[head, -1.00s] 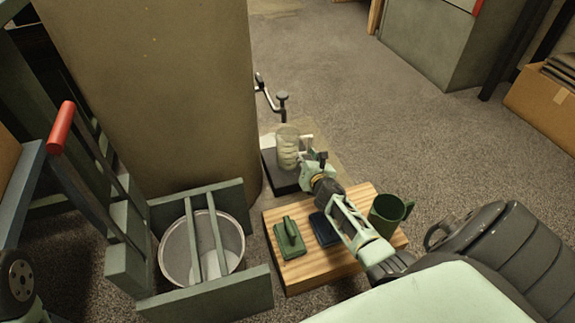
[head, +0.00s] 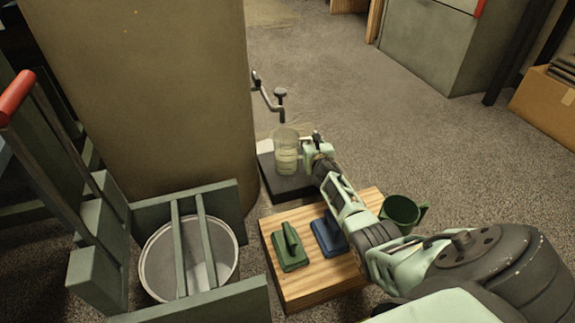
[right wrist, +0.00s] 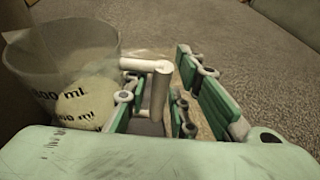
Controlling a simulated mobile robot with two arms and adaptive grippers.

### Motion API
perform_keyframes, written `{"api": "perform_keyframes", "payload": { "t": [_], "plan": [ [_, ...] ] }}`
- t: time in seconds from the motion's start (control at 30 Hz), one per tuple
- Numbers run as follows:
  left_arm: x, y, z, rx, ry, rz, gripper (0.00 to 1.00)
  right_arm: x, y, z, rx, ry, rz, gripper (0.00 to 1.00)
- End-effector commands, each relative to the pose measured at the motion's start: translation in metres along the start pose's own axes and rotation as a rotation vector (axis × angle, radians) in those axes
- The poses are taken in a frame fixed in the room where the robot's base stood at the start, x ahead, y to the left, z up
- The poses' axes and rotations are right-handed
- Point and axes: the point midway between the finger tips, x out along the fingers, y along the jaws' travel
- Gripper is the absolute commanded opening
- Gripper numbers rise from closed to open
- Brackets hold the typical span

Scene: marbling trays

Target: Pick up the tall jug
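The tall jug (head: 286,158) is clear, with a pale cloudy content, and stands upright on a dark slab (head: 291,186). In the right wrist view the jug (right wrist: 75,75) shows "ml" marks on its wall and a pale handle (right wrist: 160,92). My right gripper (head: 316,149) is just right of the jug, at its handle side. In the right wrist view the fingers of this gripper (right wrist: 168,100) are apart, with the handle between them. Whether a finger touches the handle I cannot tell. My left gripper is not in view.
A wooden board (head: 300,288) carries a green block with a grip (head: 290,248) and a blue one (head: 328,238). A green mug (head: 400,212) is at its right, below my right arm. A bucket (head: 150,262) stands left. A large column (head: 150,100) rises behind.

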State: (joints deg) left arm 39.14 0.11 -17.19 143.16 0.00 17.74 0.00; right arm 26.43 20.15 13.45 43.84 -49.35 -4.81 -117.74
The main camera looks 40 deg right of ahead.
Motion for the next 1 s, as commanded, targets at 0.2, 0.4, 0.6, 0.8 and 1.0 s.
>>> {"api": "perform_keyframes", "payload": {
  "t": [0.2, 0.4, 0.6, 0.8, 1.0],
  "plan": [
    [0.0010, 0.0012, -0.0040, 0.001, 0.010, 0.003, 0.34, 0.0051, 0.0000, 0.0006, 0.001, 0.000, 0.000, 0.23],
    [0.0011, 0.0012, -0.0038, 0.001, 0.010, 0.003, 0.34, 0.0048, -0.0001, 0.0005, 0.001, 0.000, 0.000, 0.14],
    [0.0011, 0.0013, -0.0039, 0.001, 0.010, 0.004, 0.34, 0.0047, 0.0001, 0.0004, 0.001, 0.000, 0.000, 0.00],
    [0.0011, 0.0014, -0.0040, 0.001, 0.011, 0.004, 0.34, 0.0047, 0.0002, 0.0002, 0.002, 0.001, 0.000, 0.00],
    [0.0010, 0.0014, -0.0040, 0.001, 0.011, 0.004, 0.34, 0.0047, 0.0005, 0.0002, 0.003, 0.000, 0.001, 0.00]
  ]
}}
